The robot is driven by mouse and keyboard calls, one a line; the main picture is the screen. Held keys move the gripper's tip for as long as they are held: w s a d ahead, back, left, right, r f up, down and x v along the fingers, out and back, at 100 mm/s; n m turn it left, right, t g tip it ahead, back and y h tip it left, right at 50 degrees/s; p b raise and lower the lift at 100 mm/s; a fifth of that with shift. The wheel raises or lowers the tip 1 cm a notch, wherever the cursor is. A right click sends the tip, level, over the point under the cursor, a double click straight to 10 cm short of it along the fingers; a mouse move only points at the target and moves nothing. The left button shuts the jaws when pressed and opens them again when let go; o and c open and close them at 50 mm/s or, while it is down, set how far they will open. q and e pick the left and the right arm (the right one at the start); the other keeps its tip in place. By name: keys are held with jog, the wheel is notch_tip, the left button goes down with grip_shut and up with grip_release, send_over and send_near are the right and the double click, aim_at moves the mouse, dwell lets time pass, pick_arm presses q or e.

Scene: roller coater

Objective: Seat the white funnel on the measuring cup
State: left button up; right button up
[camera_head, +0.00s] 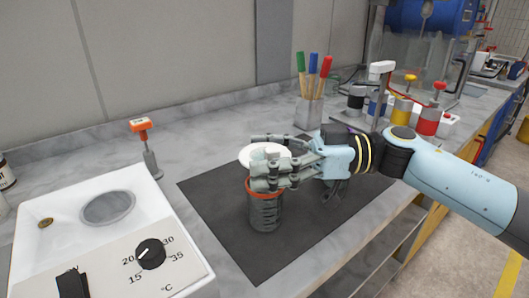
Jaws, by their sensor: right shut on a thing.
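The white funnel (263,153) is held in my right gripper (268,166), whose arm comes in from the right. The gripper's fingers are shut on it and hide its lower part. The measuring cup (265,212) stands upright on the dark mat, a grey see-through vessel with an orange-red rim. The funnel is over the cup, with the fingers close to the rim. I cannot tell whether the funnel touches the cup. My left gripper is not in view.
The dark mat (220,205) lies on a grey counter. A white device with a dial (110,225) stands at the left, with an orange-topped tool (145,145) behind it. A holder with coloured-handled tools (308,110) and several small containers (401,107) stand at the back.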

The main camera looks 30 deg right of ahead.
jog(key=shift+f+b, duration=0.35)
jog(key=shift+f, duration=0.35)
jog(key=shift+f, duration=0.35)
jog(key=shift+f+b, duration=0.55)
jog(key=shift+f, duration=0.05)
jog(key=shift+s+f, duration=0.1)
jog(key=shift+f, duration=0.1)
dwell(0.3)
jog(key=shift+r+p, duration=0.85)
jog(key=o, duration=1)
